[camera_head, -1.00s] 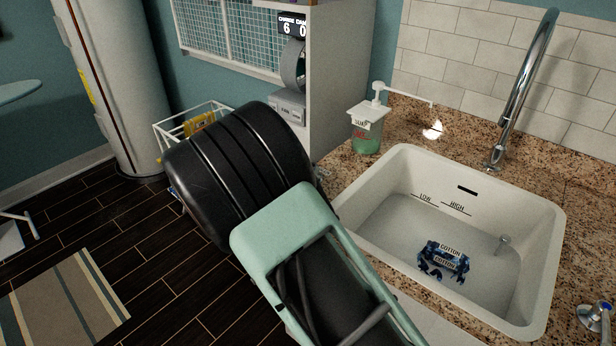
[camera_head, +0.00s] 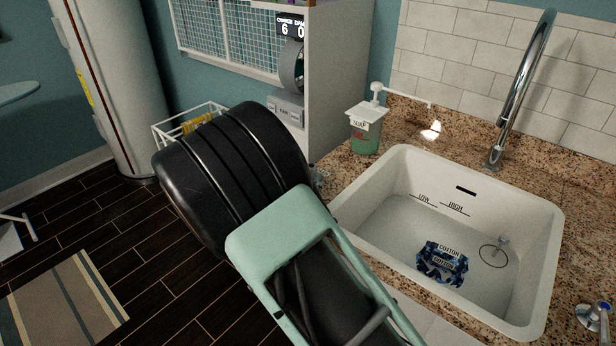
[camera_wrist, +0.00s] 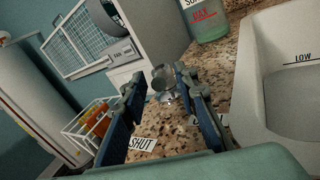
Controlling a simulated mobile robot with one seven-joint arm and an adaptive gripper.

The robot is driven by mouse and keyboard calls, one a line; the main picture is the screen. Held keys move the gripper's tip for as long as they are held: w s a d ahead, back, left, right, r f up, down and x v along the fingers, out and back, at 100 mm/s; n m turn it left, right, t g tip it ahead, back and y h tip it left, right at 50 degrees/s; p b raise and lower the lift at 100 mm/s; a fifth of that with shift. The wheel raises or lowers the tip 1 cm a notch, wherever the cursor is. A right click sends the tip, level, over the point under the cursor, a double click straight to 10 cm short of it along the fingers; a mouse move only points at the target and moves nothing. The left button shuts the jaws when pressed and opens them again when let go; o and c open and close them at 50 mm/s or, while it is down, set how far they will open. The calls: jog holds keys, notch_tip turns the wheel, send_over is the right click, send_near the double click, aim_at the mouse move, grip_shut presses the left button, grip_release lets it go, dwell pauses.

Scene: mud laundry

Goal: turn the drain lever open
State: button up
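In the wrist view, the drain lever (camera_wrist: 164,82) shows as a small metal fitting on the granite counter, at the far end of the gap between my fingertips. My gripper (camera_wrist: 160,84) is open, with its two blue-padded fingers on either side of it. The right fingertip looks close to the metal; I cannot tell whether it touches. A "SHUT" label (camera_wrist: 143,144) lies on the counter near the left finger. Another label (camera_wrist: 207,124) is mostly hidden behind the right finger.
The white sink (camera_head: 550,240) holds a blue bundle labelled "COTTON" (camera_head: 442,264) near a round drain ring (camera_head: 493,256). A soap dispenser (camera_head: 364,130) stands behind the sink's left corner, a faucet (camera_head: 512,100) at the back. A wire basket (camera_head: 190,122) is left of the counter.

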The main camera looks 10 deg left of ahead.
jog(key=s, duration=1)
jog(key=shift+s+d, duration=0.1)
jog(key=shift+c, duration=0.4)
